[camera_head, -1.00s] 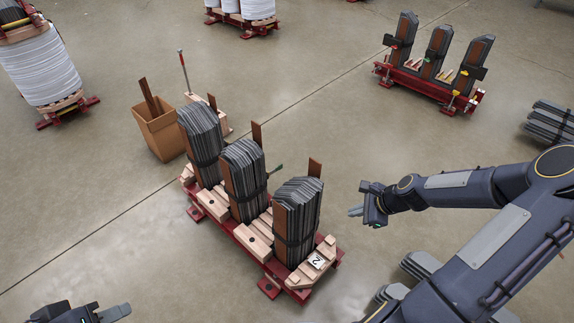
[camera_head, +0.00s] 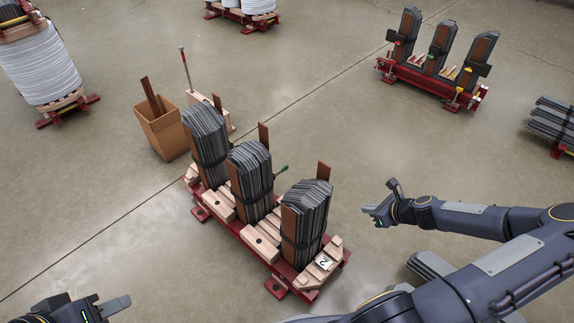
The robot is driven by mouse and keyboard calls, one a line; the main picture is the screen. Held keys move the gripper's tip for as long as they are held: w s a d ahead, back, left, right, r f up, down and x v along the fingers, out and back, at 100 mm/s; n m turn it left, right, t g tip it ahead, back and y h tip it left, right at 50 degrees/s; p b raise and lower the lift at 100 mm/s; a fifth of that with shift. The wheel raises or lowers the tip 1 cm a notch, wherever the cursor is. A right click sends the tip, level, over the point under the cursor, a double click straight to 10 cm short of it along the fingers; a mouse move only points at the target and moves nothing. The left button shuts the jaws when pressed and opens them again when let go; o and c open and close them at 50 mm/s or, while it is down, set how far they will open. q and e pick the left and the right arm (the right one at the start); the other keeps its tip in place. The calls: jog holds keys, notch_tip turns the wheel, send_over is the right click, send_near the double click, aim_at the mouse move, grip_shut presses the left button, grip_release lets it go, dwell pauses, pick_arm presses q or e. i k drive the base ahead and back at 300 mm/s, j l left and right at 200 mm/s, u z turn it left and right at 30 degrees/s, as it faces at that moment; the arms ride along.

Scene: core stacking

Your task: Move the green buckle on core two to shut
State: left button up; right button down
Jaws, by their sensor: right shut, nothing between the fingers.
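Core two (camera_head: 248,182) stands in the middle of the head view, three dark laminated stacks on a red frame with wooden blocks. A tag with a 2 (camera_head: 324,262) sits at its near right end. The green buckle (camera_head: 282,169) is small and sticks out behind the middle stack, on its right side. Its exact position is too small to tell. My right gripper (camera_head: 371,213) is shut and empty, to the right of the nearest stack and apart from it. My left gripper (camera_head: 120,304) is at the bottom left edge, away from the core; its fingers are only partly seen.
A cardboard bin (camera_head: 161,130) with brown strips stands left of the core. Another three-stack core (camera_head: 436,62) stands at the back right. A white coil (camera_head: 42,66) is at the left. Dark plates (camera_head: 552,122) lie at the right edge. Floor between the cores is clear.

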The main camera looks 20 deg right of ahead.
aim_at(285, 167)
jog(key=i+j, duration=0.6)
jog(key=i, duration=0.15)
